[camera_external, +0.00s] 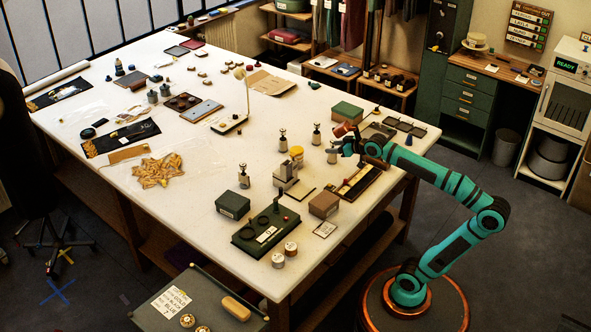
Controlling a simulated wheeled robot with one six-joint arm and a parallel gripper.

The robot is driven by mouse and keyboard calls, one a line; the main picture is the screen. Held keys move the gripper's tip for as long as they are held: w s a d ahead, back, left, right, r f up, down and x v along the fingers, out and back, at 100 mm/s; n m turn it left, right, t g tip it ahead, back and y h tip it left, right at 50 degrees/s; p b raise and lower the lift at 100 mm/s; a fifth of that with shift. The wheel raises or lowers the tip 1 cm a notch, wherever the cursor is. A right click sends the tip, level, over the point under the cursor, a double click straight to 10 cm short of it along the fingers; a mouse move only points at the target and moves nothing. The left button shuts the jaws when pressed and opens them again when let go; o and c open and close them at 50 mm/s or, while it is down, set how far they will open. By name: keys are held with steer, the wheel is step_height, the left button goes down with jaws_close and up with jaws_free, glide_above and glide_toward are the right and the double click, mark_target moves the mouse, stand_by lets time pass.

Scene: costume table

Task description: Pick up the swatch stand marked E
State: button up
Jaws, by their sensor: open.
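Several small metal stands with dark tops stand upright on the white table (140,230). They are one at the left (244,178), one in the middle (283,143), one behind it (316,135) and one at the right (332,155). They look like swatch stands, but their letters are too small to read, so I cannot tell which is E. My gripper (343,140) is open, just above and beside the right-hand stand, whose top it partly hides. I cannot tell whether they touch.
A green box (346,112) is behind my gripper and a long dark tray (361,182) in front.

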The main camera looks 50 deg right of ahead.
steer(key=w+a+r+g, duration=0.2)
steer(key=w+a+g, duration=0.15)
steer(key=w, duration=0.55)
steer(key=n+g, duration=0.2)
steer(key=g, duration=0.4)
glide_above(242, 173)
steer(key=s+d, duration=0.2)
steer(key=s, duration=0.4)
step_height(242, 173, down, 5)
steer(key=shift+t, duration=0.25)
steer(key=x, duration=1.7)
steer(key=shift+s+f, duration=0.1)
steer(key=shift+f, duration=0.35)
jaws_close()
